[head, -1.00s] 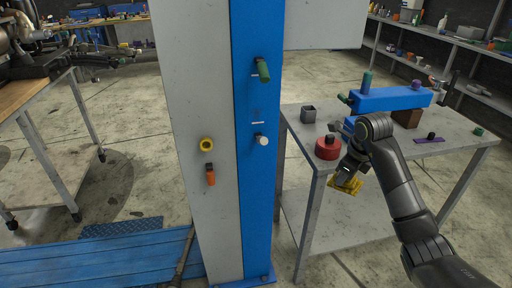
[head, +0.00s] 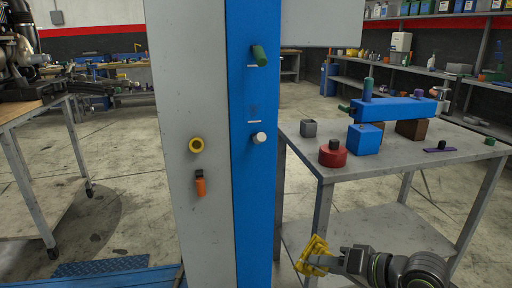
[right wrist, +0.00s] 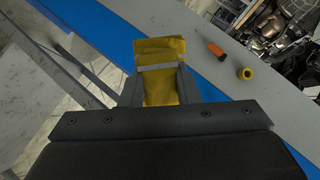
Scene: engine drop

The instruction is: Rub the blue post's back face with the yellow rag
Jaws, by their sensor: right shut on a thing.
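The blue post (head: 255,190) stands upright at the middle of the head view, beside a grey panel. A green handle and a white knob stick out of its near side, with a faint dark smudge between them. I cannot see its far side. My right gripper (head: 322,259) is low, right of the post and apart from it, in front of the table. It is shut on the crumpled yellow rag (head: 312,250). My left gripper is out of view.
The panel (head: 190,90) carries a yellow ring (head: 196,145) and an orange handle (head: 200,186).

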